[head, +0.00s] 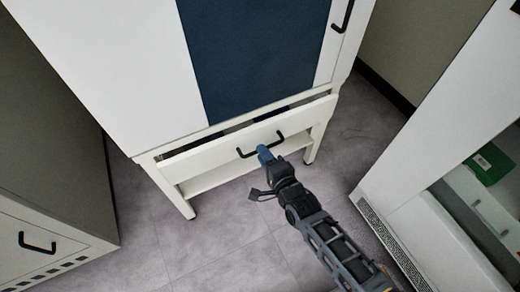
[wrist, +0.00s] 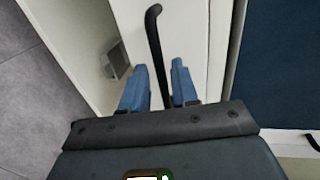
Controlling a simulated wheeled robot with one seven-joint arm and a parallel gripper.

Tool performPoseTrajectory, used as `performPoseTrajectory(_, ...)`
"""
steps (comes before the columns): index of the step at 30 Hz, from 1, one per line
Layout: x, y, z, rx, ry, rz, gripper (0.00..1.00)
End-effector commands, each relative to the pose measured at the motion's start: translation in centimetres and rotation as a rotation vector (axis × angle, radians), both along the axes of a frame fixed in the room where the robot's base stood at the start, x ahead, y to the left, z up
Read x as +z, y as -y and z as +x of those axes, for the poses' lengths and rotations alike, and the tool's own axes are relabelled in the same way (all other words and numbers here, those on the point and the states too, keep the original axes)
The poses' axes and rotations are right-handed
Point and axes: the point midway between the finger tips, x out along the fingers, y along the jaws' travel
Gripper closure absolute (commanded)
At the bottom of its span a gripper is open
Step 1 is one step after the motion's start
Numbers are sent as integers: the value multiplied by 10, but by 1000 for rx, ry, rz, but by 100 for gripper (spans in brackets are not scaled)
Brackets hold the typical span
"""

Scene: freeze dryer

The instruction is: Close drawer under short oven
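The drawer (head: 212,155) is a white panel low under the short white oven (head: 120,60). Its front stands out from the frame, with a dark gap along the top edge, so it is partly open. Its black bar handle (head: 281,136) is at the middle of the front and also shows in the wrist view (wrist: 154,30). My gripper (head: 264,153) is at the handle. In the wrist view my gripper's blue fingers (wrist: 160,72) are apart, with the handle between them in the picture. Contact with the handle cannot be told.
The oven has a dark blue front panel (head: 255,50). A grey cabinet (head: 45,150) with a black handle stands at left. A white cabinet (head: 440,140) with a vent grille and an open front stands at right. Grey tiled floor (head: 190,255) is clear between them.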

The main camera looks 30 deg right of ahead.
Motion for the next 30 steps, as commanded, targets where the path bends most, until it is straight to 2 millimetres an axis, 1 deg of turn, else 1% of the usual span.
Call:
performPoseTrajectory(1, -2, 0, 8, -1, 2, 0, 71)
performPoseTrajectory(3, -4, 0, 16, -1, 1, 0, 71)
performPoseTrajectory(7, -6, 1, 26, -1, 0, 0, 71)
performPoseTrajectory(10, -6, 1, 29, -1, 0, 0, 71)
performPoseTrajectory(17, -6, 1, 29, -1, -1, 0, 71)
performPoseTrajectory(26, -6, 1, 29, -1, -1, 0, 100)
performPoseTrajectory(30, -6, 1, 29, -1, -1, 0, 100)
